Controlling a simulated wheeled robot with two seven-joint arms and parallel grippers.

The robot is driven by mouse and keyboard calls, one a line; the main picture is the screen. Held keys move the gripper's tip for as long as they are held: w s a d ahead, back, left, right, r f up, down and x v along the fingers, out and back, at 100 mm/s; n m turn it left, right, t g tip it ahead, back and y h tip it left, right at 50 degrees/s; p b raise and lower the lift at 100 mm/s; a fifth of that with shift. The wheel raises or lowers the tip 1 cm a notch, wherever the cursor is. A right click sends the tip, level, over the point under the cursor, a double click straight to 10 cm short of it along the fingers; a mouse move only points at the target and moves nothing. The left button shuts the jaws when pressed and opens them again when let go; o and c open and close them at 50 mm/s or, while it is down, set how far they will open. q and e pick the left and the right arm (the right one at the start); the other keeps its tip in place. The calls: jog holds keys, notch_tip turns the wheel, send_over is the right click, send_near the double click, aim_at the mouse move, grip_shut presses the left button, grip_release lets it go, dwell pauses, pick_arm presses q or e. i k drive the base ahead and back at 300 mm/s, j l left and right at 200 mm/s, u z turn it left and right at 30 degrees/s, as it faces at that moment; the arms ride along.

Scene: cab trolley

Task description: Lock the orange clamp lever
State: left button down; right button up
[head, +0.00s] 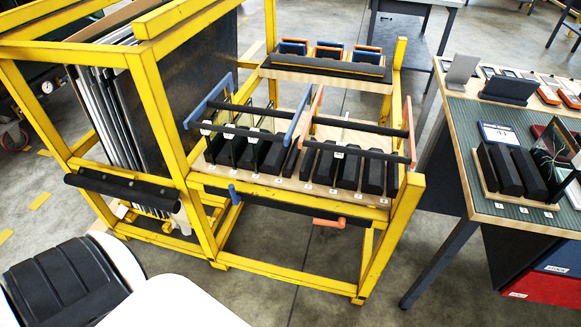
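The orange clamp lever (328,223) sits below the front edge of the trolley's wooden shelf, right of the middle. Its handle lies roughly level across the front and points left from its pivot. An orange clamp frame (315,108) with a dark bar runs above the right group of black slotted blocks (348,168). A blue lever (235,195) on the left of the same front edge stands roughly upright. A blue clamp frame (211,98) spans the left group of blocks. Neither of my grippers is in view.
The yellow trolley frame (400,225) surrounds the shelf, with upright panels (115,125) at its left. A table (462,165) with a black slotted rack (510,172), a dark glass-like panel and small devices stands at right. Open floor (270,288) lies in front.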

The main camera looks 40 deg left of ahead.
aim_at(340, 223)
jog(key=j+u, duration=0.1)
jog(key=u, duration=0.65)
